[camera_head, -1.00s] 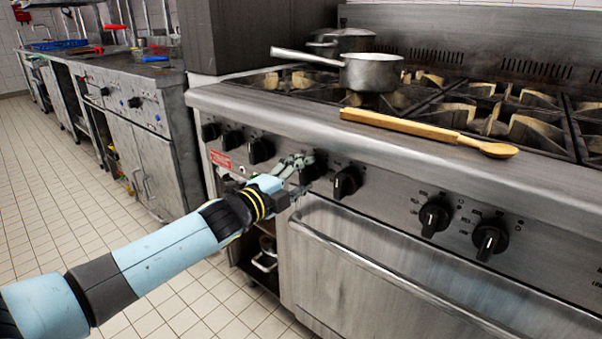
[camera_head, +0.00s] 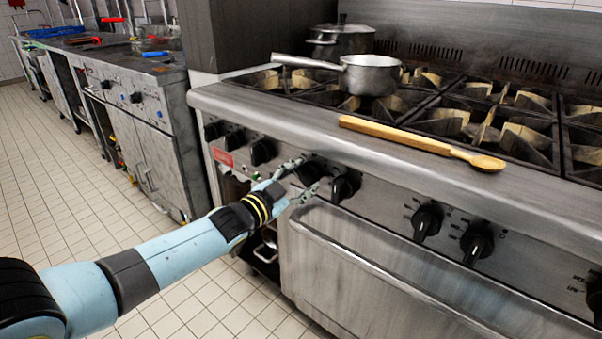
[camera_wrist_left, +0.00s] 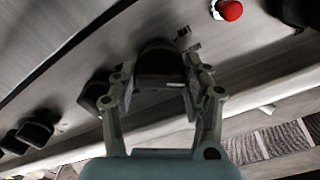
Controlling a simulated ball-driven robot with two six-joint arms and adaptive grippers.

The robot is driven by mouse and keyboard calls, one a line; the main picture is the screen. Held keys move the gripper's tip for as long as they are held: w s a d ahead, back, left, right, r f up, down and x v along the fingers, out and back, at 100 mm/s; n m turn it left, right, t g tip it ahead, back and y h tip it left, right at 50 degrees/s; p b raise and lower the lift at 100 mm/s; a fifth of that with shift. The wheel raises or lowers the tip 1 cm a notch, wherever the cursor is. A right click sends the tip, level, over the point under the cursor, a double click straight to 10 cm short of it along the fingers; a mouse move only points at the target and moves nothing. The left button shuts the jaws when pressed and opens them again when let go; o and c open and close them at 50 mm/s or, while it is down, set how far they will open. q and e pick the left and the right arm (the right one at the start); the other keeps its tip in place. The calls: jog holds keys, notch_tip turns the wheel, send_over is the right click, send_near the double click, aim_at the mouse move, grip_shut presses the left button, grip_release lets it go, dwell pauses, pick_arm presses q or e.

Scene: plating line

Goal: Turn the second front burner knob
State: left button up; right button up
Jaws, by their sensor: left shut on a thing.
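A row of black burner knobs runs along the stove's front panel. My left gripper (camera_head: 309,173) is at the panel, one finger above and one below a black knob (camera_head: 307,172). In the left wrist view that knob (camera_wrist_left: 160,66) sits between the two fingers, and my left gripper (camera_wrist_left: 163,88) is shut on it. The knob to its right (camera_head: 343,187) is close to the lower finger. Another knob (camera_head: 262,151) is to its left. The held knob's markings cannot be read. My right gripper is not in view.
An oven door handle (camera_head: 390,264) runs just below the knobs. A saucepan (camera_head: 370,75), a dark lidded pot (camera_head: 341,42) and a wooden spoon (camera_head: 420,143) are on the stove top. The tiled floor (camera_head: 70,205) at the left is clear.

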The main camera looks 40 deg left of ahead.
pick_arm(q)
jog(key=shift+n+p, duration=0.7)
jog(key=shift+n, duration=1.5)
jog(key=shift+f, duration=0.1)
jog(key=o, duration=1.2)
jog(key=shift+c, duration=0.2)
jog(key=shift+s, duration=0.1)
jog(key=s+a, duration=0.1)
jog(key=s, duration=1)
jog(key=shift+s, duration=0.4)
